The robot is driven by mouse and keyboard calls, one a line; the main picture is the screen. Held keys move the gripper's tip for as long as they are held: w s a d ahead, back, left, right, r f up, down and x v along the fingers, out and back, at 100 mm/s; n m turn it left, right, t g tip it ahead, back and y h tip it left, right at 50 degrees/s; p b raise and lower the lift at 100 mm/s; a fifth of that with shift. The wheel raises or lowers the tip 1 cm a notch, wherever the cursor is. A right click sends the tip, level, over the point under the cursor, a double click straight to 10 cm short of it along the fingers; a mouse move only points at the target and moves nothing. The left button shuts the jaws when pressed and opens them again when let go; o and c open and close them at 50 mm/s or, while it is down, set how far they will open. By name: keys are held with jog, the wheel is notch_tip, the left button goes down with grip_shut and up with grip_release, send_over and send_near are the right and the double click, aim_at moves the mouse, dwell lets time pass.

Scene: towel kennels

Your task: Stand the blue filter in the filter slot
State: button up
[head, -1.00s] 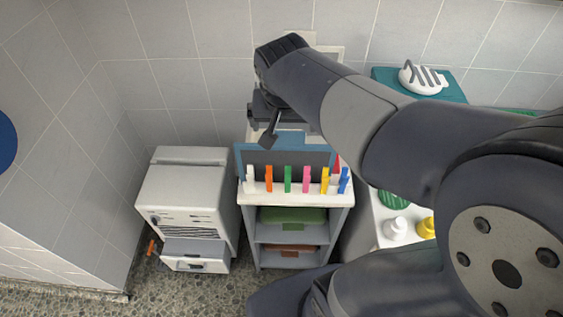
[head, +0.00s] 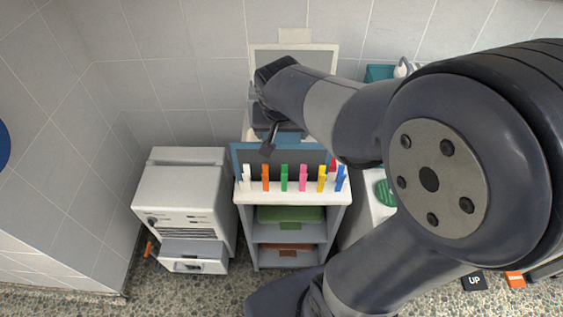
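A blue-framed panel with a dark middle (head: 240,160) is on top of the shelf unit, behind a row of coloured clips. It may be the blue filter, but I cannot tell for certain. My gripper (head: 268,146) is above and in front of its upper left part, pointing down. One dark finger shows clearly; the other is hidden or merges with the wrist, so its opening and any contact are unclear. A white machine (head: 180,190) stands on the floor to the left, with a drawer-like part (head: 194,262) low at its front. I cannot make out a filter slot.
The shelf unit (head: 242,225) holds a green folded item (head: 290,215) and a brown one (head: 285,250). Several coloured clips, including an orange one (head: 265,178), line its front edge. A white-framed panel (head: 318,58) is behind. My arm covers much of the right side.

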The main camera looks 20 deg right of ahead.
jog(key=c, duration=0.9)
